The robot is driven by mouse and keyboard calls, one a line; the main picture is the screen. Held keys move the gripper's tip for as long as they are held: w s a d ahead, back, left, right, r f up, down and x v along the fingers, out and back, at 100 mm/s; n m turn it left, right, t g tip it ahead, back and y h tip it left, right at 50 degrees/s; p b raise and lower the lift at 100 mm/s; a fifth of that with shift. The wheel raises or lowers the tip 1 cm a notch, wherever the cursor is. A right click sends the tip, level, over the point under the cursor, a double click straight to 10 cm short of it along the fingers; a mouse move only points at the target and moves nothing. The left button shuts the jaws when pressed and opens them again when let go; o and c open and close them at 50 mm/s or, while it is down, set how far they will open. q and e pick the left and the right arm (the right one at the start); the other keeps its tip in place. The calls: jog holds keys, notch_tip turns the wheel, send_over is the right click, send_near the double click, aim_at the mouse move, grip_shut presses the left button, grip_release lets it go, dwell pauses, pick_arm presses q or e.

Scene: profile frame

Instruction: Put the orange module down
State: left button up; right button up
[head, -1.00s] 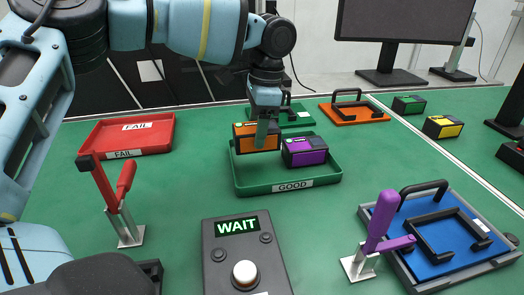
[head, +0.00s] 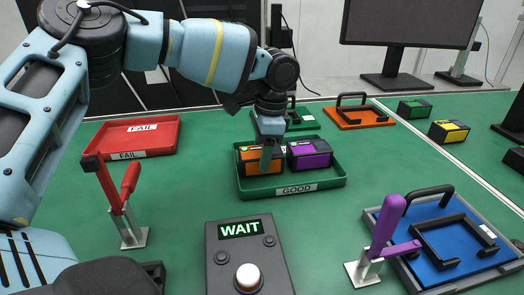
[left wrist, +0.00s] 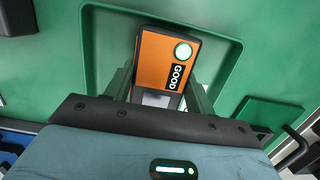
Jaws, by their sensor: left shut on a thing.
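The orange module (head: 254,168) is inside the green GOOD tray (head: 293,191), in its left part, beside a purple module (head: 309,155). My left gripper (head: 268,158) comes down from above and is shut on the orange module. In the left wrist view the orange module (left wrist: 163,55) sits between the two fingers, with its GOOD label and a lit green round light facing the camera. The module looks level and at or very near the tray floor; its underside is hidden, so contact cannot be told. My right gripper is not in view.
A red FAIL tray (head: 135,137) stands at the left. A red-handled clamp (head: 119,205), a WAIT box (head: 245,255), a purple-handled clamp (head: 383,240) and a blue fixture (head: 445,240) stand in front. Green (head: 413,109) and yellow (head: 449,132) modules lie at the right.

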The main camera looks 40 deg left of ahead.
pick_arm(q)
jog(key=o, duration=1.1)
notch_tip(320, 180, up, 12)
jog(key=w+d, duration=0.1)
jog(key=shift+w+p, duration=0.15)
jog(key=shift+p, duration=0.25)
jog(key=shift+d, duration=0.1)
